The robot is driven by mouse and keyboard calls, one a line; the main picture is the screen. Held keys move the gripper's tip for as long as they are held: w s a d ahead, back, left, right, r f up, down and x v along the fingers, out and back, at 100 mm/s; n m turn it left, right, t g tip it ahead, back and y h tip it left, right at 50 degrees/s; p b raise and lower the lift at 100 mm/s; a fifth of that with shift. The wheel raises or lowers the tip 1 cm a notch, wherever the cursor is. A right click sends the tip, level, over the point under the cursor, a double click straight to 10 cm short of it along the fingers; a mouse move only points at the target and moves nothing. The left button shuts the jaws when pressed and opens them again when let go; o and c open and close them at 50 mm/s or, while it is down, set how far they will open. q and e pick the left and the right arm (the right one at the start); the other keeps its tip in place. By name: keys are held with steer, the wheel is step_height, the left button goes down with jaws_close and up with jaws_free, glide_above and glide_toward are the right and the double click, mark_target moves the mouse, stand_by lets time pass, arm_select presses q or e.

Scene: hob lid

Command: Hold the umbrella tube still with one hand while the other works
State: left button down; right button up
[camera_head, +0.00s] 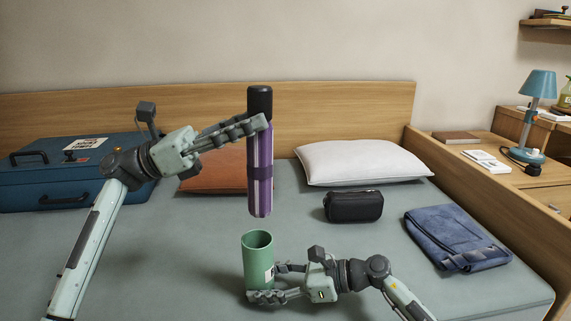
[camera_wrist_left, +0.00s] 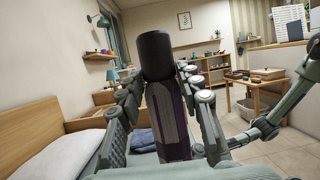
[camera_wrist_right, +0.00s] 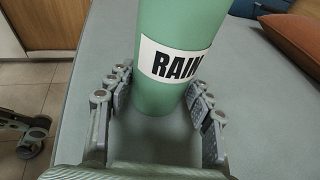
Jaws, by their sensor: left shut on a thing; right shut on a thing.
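A folded purple umbrella (camera_head: 260,175) with a black handle hangs upright above the bed. My left gripper (camera_head: 262,122) is shut on it just below the handle; the handle also shows in the left wrist view (camera_wrist_left: 156,56). The green umbrella tube (camera_head: 257,256) stands upright on the bed, open at the top, below the umbrella. The umbrella's lower end is apart from the tube's rim, a little above it. My right gripper (camera_head: 262,283) is shut on the tube near its lower part. In the right wrist view the tube (camera_wrist_right: 155,95) stands between the fingers with a "RAIN" label.
The grey bed (camera_head: 170,265) carries a blue suitcase (camera_head: 75,170), an orange cushion (camera_head: 212,172), a white pillow (camera_head: 362,161), a black pouch (camera_head: 353,206) and folded blue cloth (camera_head: 457,238). A lamp (camera_head: 536,110) stands on the right-hand cabinet.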

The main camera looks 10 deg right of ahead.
arm_select(q)
steer(key=shift+w+a+r+t, duration=0.15)
steer(key=shift+w+a+t, duration=0.3)
steer(key=shift+a, duration=0.2)
steer(key=shift+a, duration=0.1)
steer(key=shift+g, duration=0.25)
steer(key=shift+f, duration=2.9)
steer(key=shift+f, duration=0.25)
step_height(320, 180, down, 9)
steer(key=shift+f, duration=0.2)
stand_by(1.5)
steer(key=shift+f, duration=0.1)
steer(key=c, duration=1)
jaws_free()
steer(key=shift+o, duration=0.2)
